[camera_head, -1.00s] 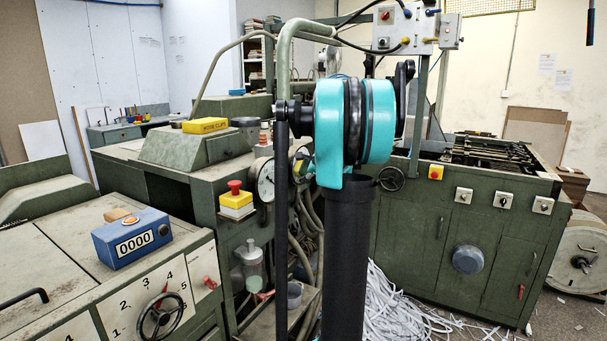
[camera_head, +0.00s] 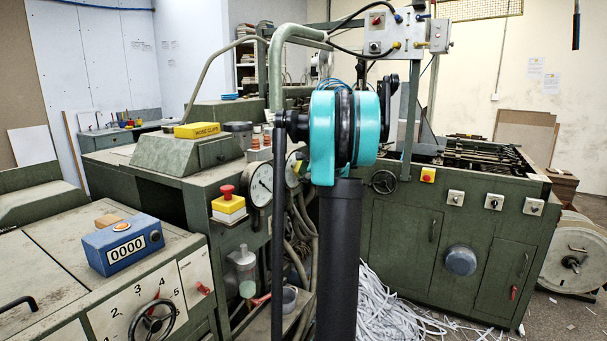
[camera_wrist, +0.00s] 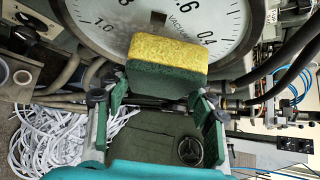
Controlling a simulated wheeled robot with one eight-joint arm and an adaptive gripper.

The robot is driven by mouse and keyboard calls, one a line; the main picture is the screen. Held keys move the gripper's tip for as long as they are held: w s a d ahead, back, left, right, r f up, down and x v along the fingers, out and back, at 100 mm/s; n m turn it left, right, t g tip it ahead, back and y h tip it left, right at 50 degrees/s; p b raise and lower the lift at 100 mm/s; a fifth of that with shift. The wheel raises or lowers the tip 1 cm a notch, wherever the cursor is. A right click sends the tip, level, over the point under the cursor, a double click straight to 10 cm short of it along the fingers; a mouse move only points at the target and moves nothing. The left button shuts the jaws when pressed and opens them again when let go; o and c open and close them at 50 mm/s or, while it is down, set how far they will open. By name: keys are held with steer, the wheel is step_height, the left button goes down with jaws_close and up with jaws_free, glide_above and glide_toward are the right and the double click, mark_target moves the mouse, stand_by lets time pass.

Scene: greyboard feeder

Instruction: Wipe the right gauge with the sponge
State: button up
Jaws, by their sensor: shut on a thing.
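The sponge (camera_wrist: 168,58), yellow on top and dark green below, is between the fingers of my gripper (camera_wrist: 150,100) in the wrist view. My gripper is shut on it. A large white dial, marked VACUUM (camera_wrist: 95,15), fills the top of that view, and the sponge overlaps its rim. I cannot tell if they touch. In the head view, one round gauge (camera_head: 259,184) shows left of my arm, and a second gauge (camera_head: 292,168) to its right is mostly hidden by my arm. My gripper and the sponge are hidden there.
A yellow box with a red button (camera_head: 228,204) sits left of the gauges. Hoses (camera_head: 300,235) hang below them. A clear bottle (camera_head: 245,268) stands lower down. Shredded paper (camera_head: 385,305) lies on the floor. A green cabinet (camera_head: 405,240) stands to the right.

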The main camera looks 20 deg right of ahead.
mark_target(298, 169)
steer(key=shift+w+d, duration=0.65)
steer(key=shift+d, duration=0.05)
steer(key=shift+s+a, duration=1.25)
steer(key=shift+a, duration=0.05)
steer(key=shift+s+a, duration=0.65)
steer(key=shift+a, duration=0.3)
steer(key=shift+s+a, duration=0.6)
steer(key=shift+a, duration=0.35)
steer(key=shift+s+a, duration=0.65)
steer(key=shift+a, duration=0.3)
steer(key=shift+r, duration=1.25)
steer(key=shift+w+d, duration=0.5)
steer(key=shift+d, duration=0.25)
steer(key=shift+w+d, duration=0.45)
steer(key=shift+d, duration=0.3)
steer(key=shift+w+d, duration=1.1)
steer(key=shift+d, duration=0.25)
steer(key=shift+w+d, duration=1.1)
steer(key=shift+d, duration=0.25)
steer(key=shift+a, duration=0.1)
